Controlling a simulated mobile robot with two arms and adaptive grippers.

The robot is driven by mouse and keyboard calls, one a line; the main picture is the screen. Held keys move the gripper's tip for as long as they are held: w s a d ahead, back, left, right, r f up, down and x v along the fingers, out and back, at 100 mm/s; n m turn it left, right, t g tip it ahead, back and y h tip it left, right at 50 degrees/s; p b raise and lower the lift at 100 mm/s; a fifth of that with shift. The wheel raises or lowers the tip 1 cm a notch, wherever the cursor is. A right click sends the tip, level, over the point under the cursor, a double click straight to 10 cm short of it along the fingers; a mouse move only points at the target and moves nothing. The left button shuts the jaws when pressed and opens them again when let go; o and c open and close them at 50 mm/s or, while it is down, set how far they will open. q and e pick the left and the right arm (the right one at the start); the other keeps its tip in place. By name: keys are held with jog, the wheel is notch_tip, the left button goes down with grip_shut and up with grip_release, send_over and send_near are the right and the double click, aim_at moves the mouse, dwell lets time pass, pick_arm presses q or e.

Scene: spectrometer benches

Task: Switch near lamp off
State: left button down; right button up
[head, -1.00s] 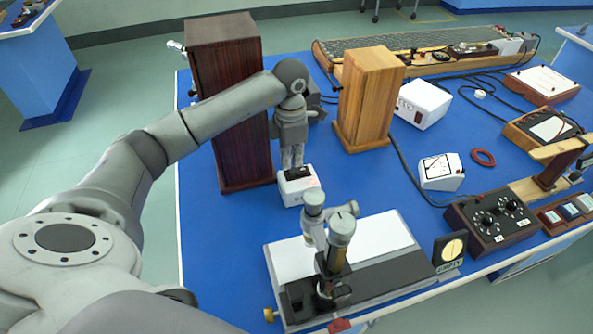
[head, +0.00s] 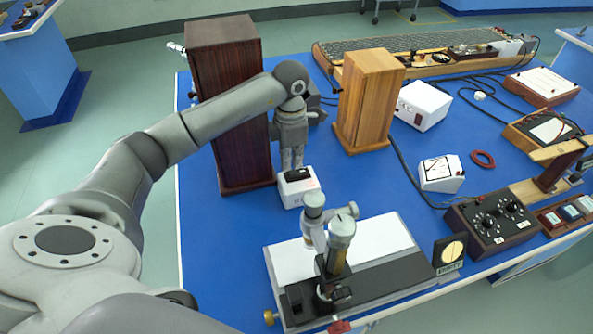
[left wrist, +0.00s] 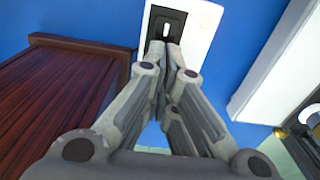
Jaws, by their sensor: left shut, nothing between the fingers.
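A small white box (head: 297,194) with a black switch on top (head: 298,175) stands on the blue bench beside a tall dark wooden housing (head: 230,110). A faint red tint shows on the box's right side. My left gripper (head: 291,168) is shut and empty, pointing down at the back edge of the box by the switch. In the left wrist view the closed fingertips (left wrist: 166,58) lie over the white box (left wrist: 198,25), close to the black switch plate (left wrist: 166,24). I cannot tell whether they touch it. No lit lamp is plainly visible. My right gripper is out of view.
A lighter wooden housing (head: 368,100) and a white power box (head: 422,105) stand to the right. A microscope on a flat stage (head: 375,240) is in front. Meters, dial boxes (head: 490,222) and cables fill the right side. Some blue bench is bare left of the stage.

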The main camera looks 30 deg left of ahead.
aim_at(292, 172)
pick_arm(q)
jog(key=shift+f+b, duration=0.3)
jog(key=shift+f, duration=0.1)
jog(key=shift+s+f+b, duration=0.1)
jog(key=shift+f+b, duration=0.6)
jog(key=shift+f, duration=0.2)
dwell(0.6)
jog(key=shift+r+p, duration=0.65)
jog(key=shift+r, duration=0.2)
jog(key=shift+r+p, duration=1.6)
jog(key=shift+r, duration=1.1)
